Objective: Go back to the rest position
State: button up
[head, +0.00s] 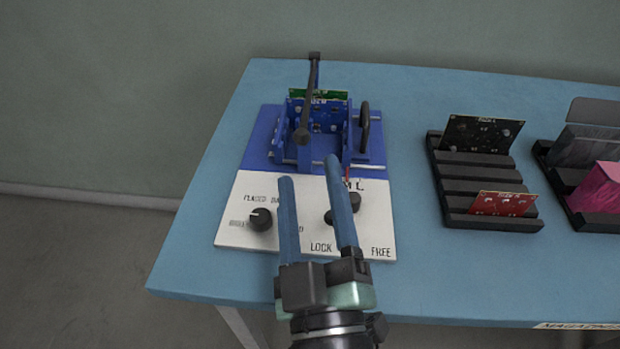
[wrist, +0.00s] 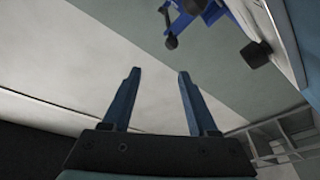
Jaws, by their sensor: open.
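My gripper (head: 310,170) is open, and nothing shows between its two blue fingers. In the head view it appears in front of the white control panel (head: 235,232) of a blue fixture (head: 262,150). In the wrist view the open fingers (wrist: 157,75) point at the wall, with part of the fixture (wrist: 228,12) at the top right. The fixture holds a green board (head: 305,94) upright at its back. A dark lever (head: 309,100) stands up over the fixture. My fingers hide part of the panel and its lettering.
A black slotted rack (head: 465,187) to the right holds a black board (head: 481,134) and a red board (head: 503,204). Another rack (head: 590,218) with a pink item (head: 599,188) and a grey item (head: 588,145) stands at the far right. The blue table (head: 205,235) is clear left of the fixture.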

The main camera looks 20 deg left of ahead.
dwell(0.4)
jog(key=d+r+m+t+h, duration=0.3)
jog(key=r+m, duration=0.1)
jog(key=r, duration=0.6)
jog(key=w+d+r+m+t+h, duration=0.1)
jog(key=d+r+m+t+h, duration=0.25)
jog(key=r, duration=0.75)
jog(key=d+r+m+t+h, duration=0.3)
jog(key=d+r+m, duration=0.15)
jog(key=r, duration=0.55)
notch_tip(320, 180, up, 35)
jog(key=p, duration=3.4)
jog(key=shift+a+m, duration=0.4)
jog(key=shift+f, duration=0.1)
